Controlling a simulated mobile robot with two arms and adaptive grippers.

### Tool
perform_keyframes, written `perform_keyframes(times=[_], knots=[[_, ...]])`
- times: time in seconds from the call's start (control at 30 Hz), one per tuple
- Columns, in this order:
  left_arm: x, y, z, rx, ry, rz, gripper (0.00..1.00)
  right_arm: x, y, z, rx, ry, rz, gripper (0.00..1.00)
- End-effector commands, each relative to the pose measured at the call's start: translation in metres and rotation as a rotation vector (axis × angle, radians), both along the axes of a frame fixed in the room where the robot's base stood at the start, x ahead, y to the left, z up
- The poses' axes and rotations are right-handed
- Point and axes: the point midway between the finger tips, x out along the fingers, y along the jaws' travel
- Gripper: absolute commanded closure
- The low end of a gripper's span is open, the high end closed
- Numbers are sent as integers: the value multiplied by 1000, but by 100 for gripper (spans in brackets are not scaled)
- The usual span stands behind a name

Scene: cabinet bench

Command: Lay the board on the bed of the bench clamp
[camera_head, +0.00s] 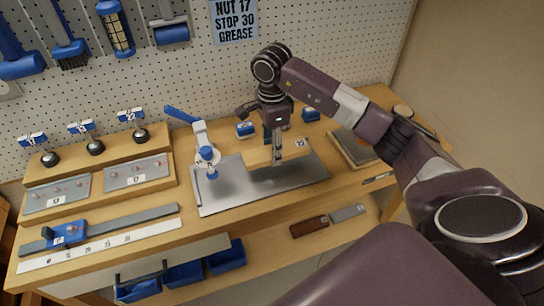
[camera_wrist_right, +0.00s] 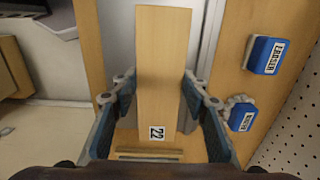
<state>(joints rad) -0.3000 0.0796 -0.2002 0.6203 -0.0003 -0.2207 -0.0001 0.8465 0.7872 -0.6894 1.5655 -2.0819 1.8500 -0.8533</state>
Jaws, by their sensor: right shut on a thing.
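The board (camera_head: 258,157) is a pale wooden plank with a 22 label. My right gripper (camera_head: 278,150) is shut on it near its labelled end. In the right wrist view the board (camera_wrist_right: 163,65) lies between the two fingers (camera_wrist_right: 160,110). The bench clamp (camera_head: 206,153) has a blue handle and stands at the back left of its grey metal bed (camera_head: 225,195). The board is over the back part of this bed, its free end pointing towards the clamp. I cannot tell whether it touches the bed. My left gripper is not in view.
A stepped wooden rack (camera_head: 95,165) and a rail with a blue slider (camera_head: 68,233) are on the left. The front of the bed is bare.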

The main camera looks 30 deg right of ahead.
Motion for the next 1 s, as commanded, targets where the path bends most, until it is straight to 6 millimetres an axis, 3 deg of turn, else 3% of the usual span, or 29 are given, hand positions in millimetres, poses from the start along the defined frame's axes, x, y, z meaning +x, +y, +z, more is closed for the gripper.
perform_keyframes(times=[0.3, 0.67, 0.7, 0.83, 1.0], knots=[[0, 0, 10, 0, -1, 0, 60, -1, 0, -40, 1, 4, 0, 85], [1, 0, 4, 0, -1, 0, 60, 0, 0, -46, 0, 0, 1, 85], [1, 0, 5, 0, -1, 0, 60, 0, 0, -45, 0, 1, 0, 55], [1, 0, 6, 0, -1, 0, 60, 0, 0, -44, 0, 1, 0, 41], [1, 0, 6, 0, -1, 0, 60, 0, 0, -44, 0, 1, 0, 41]])
